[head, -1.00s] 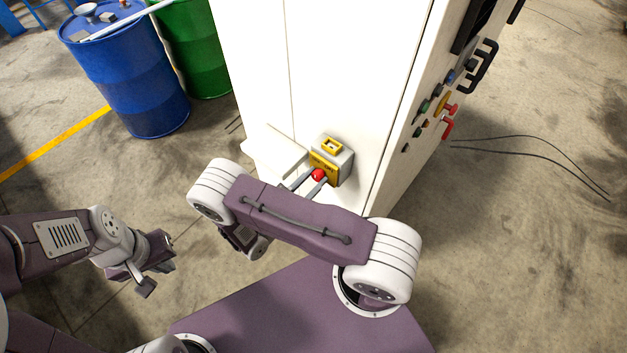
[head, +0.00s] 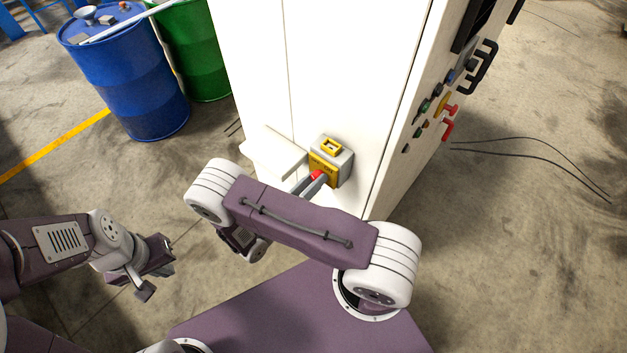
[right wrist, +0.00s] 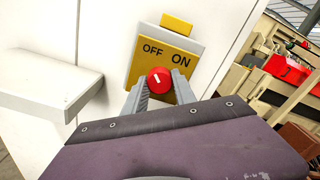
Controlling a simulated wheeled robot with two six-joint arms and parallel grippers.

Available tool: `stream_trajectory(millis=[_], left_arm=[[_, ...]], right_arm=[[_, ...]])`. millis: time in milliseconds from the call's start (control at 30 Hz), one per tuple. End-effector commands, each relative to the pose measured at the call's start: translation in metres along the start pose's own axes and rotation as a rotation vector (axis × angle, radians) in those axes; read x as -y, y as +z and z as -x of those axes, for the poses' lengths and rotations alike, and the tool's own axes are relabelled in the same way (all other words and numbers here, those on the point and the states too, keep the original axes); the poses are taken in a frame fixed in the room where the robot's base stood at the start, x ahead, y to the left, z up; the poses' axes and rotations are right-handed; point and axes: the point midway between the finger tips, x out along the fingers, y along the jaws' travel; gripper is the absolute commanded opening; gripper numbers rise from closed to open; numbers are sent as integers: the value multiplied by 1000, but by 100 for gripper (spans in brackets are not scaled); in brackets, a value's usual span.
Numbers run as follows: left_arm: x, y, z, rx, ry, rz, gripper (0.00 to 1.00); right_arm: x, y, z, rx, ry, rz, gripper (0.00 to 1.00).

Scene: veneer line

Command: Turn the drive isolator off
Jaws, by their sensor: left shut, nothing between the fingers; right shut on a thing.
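The drive isolator is a grey box with a yellow plate (right wrist: 140,66) on the white cabinet, marked OFF on the left and ON on the right in the right wrist view. Its red knob (right wrist: 160,80) carries a short white mark that looks slanted; I cannot tell exactly which word it points to. My right gripper (right wrist: 160,86) is shut on the red knob, one finger on each side. In the head view the isolator (head: 346,160) shows past my right forearm, with the red knob (head: 318,174) partly hidden by the fingers. My left gripper (head: 164,257) is shut and empty, well left of the cabinet.
A white ledge (right wrist: 45,88) juts from the cabinet (head: 320,70) just left of the isolator. Several buttons and a black handle (head: 478,66) are on the cabinet's right face. Blue (head: 130,80) and green (head: 195,50) drums stand at the back left. Thin cables lie on the right floor.

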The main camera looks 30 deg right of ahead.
Motion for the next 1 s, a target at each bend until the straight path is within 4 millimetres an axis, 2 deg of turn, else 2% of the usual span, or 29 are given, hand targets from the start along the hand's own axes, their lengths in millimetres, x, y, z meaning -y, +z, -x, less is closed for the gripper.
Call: stream_trajectory(millis=[600, 633, 700, 1000], left_arm=[[0, 0, 0, 0, 0, 0, 0], [0, 0, 0, 0, 0, 0, 0], [0, 0, 0, 0, 0, 0, 0], [0, 0, -1, 0, 0, 0, 0]], right_arm=[[1, 4, 0, 10, -2, 38, 0], [1, 4, 0, 10, -2, 38, 35], [1, 4, 0, 9, -2, 38, 54], [0, 2, 1, 7, -1, 37, 54]])
